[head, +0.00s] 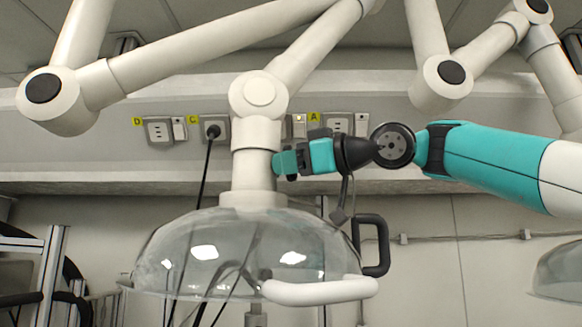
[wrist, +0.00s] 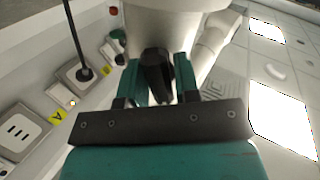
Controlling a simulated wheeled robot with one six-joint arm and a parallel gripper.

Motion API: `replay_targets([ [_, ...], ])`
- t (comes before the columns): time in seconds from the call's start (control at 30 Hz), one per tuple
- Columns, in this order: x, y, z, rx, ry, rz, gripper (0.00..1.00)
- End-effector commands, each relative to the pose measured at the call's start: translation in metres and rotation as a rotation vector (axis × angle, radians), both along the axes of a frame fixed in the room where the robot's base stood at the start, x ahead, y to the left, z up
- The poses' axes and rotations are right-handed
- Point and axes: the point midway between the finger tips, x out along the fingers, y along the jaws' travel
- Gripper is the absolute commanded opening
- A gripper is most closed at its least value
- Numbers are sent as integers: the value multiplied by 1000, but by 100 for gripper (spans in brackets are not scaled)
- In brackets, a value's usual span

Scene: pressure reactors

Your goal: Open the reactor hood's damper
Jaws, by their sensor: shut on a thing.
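The reactor hood (head: 250,250) is a clear dome hanging from a white jointed duct, with a white handle (head: 320,291) at its front rim. My gripper (head: 284,163) reaches in from the right to the white duct (head: 255,150) just above the dome. In the wrist view my gripper (wrist: 158,85) has its two teal fingers on either side of a black knob, the damper (wrist: 157,78), in front of the white duct. The fingers are shut on the knob. In the head view the knob is hidden behind the fingers. Its turn angle is hard to tell.
Wall sockets (head: 160,130) line the panel behind, with a black cable (head: 204,180) plugged in. Other white duct arms (head: 70,95) hang at the left and right. A black handle (head: 374,245) stands beside the dome. A second clear hood (head: 560,272) shows at far right.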

Motion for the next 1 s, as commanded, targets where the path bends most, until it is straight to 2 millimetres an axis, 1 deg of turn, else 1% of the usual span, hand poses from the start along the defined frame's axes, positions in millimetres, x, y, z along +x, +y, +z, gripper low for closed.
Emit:
replay_targets([
  [1.0, -1, 0, -1, -448, -849, 0, 6],
])
